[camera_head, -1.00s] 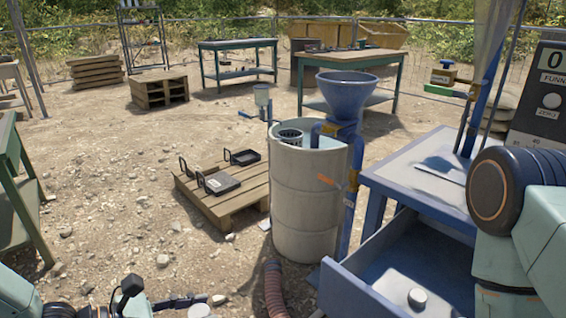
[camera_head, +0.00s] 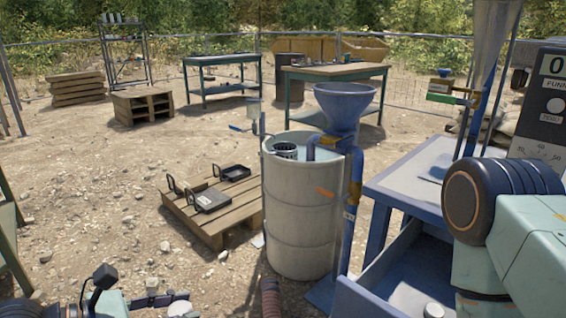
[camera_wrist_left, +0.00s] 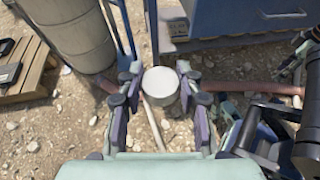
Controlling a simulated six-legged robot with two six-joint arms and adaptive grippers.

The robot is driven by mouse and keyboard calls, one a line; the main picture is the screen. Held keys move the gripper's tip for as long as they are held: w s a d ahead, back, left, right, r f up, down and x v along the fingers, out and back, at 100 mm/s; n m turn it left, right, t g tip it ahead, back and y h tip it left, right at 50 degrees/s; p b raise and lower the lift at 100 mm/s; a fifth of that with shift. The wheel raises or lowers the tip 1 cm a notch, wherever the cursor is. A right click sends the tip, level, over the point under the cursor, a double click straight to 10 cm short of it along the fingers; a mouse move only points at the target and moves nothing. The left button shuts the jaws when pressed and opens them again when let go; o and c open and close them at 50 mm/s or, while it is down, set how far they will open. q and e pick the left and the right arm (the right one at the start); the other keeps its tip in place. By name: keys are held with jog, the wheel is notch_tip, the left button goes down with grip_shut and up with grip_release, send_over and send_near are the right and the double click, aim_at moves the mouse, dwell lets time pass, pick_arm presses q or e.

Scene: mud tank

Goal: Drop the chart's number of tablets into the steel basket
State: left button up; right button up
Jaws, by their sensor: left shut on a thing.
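My left gripper (camera_wrist_left: 160,90) is shut on a round white tablet (camera_wrist_left: 161,84), held between both fingers above the ground. In the head view this gripper (camera_head: 165,302) is low at the left, partly cut off. The steel basket (camera_head: 286,150) hangs at the top of the pale barrel (camera_head: 300,210), beside the blue funnel; its inside is hidden. Another white tablet (camera_head: 433,311) is in the open blue drawer (camera_head: 385,285), at the bottom edge. My right arm fills the right side; what may be its gripper shows at the right edge of the left wrist view, its fingers unclear. No chart is readable.
The blue funnel (camera_head: 345,105) rises on a post beside the barrel. A wooden pallet (camera_head: 215,220) with black trays stands left of it. A blue table (camera_head: 425,175) and a panel showing 0 (camera_head: 541,105) are at right. Open dirt lies at left.

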pick_arm(q)
jog(key=shift+d, duration=0.15)
jog(key=shift+s+a+f+p, duration=0.1)
jog(key=shift+s+f+p, duration=0.1)
jog(key=shift+f+p, duration=0.3)
jog(key=shift+s+a+f+p, duration=0.1)
jog(key=shift+s+f+p, duration=0.1)
jog(key=shift+f+p, duration=0.3)
jog(key=shift+s+f, duration=0.25)
jog(key=shift+f, duration=0.3)
jog(key=shift+a+f, duration=0.1)
jog(key=shift+a, duration=0.05)
